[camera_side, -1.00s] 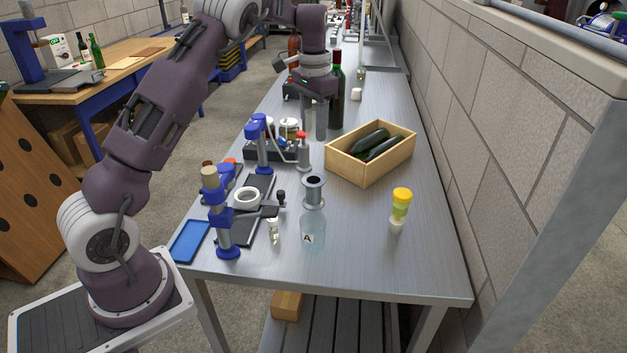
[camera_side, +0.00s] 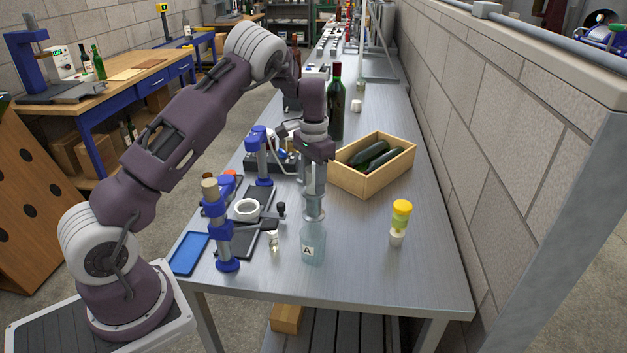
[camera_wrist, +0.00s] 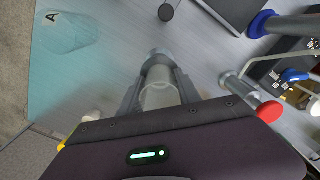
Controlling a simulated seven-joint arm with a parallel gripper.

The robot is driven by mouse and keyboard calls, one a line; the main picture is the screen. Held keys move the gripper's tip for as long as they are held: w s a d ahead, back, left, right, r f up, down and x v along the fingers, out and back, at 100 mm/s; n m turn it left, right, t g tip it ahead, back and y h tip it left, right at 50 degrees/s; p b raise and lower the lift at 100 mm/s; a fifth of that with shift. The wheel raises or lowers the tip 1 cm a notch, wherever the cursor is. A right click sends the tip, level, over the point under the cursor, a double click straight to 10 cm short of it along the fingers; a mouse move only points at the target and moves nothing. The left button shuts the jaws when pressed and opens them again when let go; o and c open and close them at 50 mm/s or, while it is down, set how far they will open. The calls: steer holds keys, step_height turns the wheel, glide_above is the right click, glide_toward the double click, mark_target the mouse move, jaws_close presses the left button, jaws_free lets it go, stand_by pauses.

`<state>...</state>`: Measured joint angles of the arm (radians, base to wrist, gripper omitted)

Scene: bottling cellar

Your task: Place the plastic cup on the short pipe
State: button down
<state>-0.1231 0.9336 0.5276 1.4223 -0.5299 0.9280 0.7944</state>
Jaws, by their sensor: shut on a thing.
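My gripper (camera_side: 313,187) is shut on the plastic cup, a pale translucent cup (camera_wrist: 160,94) between its fingers in the wrist view. In the side view the fingers largely hide the cup. The short pipe (camera_side: 314,213) is a grey metal tube standing on the table, directly under the gripper, its top covered. In the wrist view a grey part of the pipe (camera_wrist: 158,59) shows just beyond the cup. The cup is in line with the pipe; I cannot tell whether they touch.
A blue clamp stand (camera_side: 222,235) is to the left. A yellow-capped jar (camera_side: 401,213) is to the right. A wooden crate with bottles (camera_side: 371,178) lies behind right. The table's right front is clear.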

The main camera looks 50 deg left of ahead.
steer(key=c, duration=0.8)
jaws_free()
steer(key=shift+c, duration=0.2)
step_height(320, 180, up, 12)
steer(key=s+d+r+t, duration=0.2)
steer(key=s+d+r, duration=0.45)
steer(key=r, duration=0.35)
steer(key=s+d+r+t, duration=0.1)
steer(key=s+d+r, duration=0.1)
steer(key=s+d, duration=0.5)
steer(key=s+d+r+t, duration=0.15)
steer(key=s+d, duration=0.25)
steer(key=s, duration=0.5)
steer(key=s+d+f+t, duration=0.1)
steer(key=s+d+f, duration=0.1)
steer(key=s, duration=0.8)
steer(key=shift+d+f, duration=0.35)
steer(key=shift+f, duration=0.35)
